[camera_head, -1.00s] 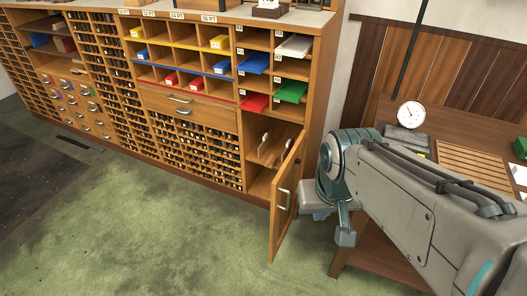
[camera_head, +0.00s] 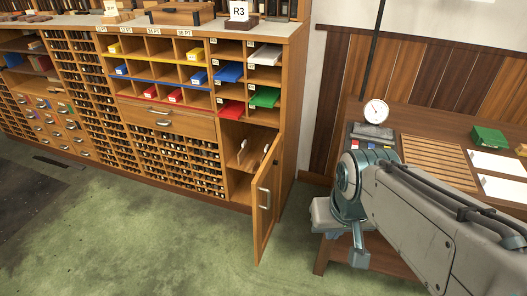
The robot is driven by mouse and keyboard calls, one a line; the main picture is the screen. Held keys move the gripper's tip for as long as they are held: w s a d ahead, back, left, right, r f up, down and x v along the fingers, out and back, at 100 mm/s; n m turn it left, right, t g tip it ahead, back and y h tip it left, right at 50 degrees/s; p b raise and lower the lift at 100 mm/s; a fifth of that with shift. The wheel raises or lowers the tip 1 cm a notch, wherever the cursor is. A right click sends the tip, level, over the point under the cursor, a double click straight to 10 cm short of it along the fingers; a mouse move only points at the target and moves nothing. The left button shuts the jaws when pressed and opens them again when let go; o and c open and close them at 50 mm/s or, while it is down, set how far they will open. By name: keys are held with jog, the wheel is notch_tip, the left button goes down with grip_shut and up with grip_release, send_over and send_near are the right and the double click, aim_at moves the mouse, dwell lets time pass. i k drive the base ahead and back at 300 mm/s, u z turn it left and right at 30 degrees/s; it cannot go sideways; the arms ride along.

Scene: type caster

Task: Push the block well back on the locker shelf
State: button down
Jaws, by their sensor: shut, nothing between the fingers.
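The locker is the lower right compartment of the wooden cabinet, with its door (camera_head: 266,200) swung open toward me. Its shelf (camera_head: 249,171) is partly hidden behind that door. Small pale shapes (camera_head: 242,151) stand upright in the opening above the shelf. I cannot tell whether any of them is the block. My gripper (camera_head: 358,257) hangs low at the end of my arm, to the right of the door and apart from it. It is shut and empty. The arm hides part of it.
A wooden bench (camera_head: 390,126) stands at the right, carrying a dial scale (camera_head: 375,111), a slatted board (camera_head: 438,158) and a green box (camera_head: 489,137). The green floor (camera_head: 150,235) before the cabinet is clear.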

aim_at(251, 166)
jog(key=u, duration=0.05)
jog(key=i, duration=1)
jog(key=u, duration=0.75)
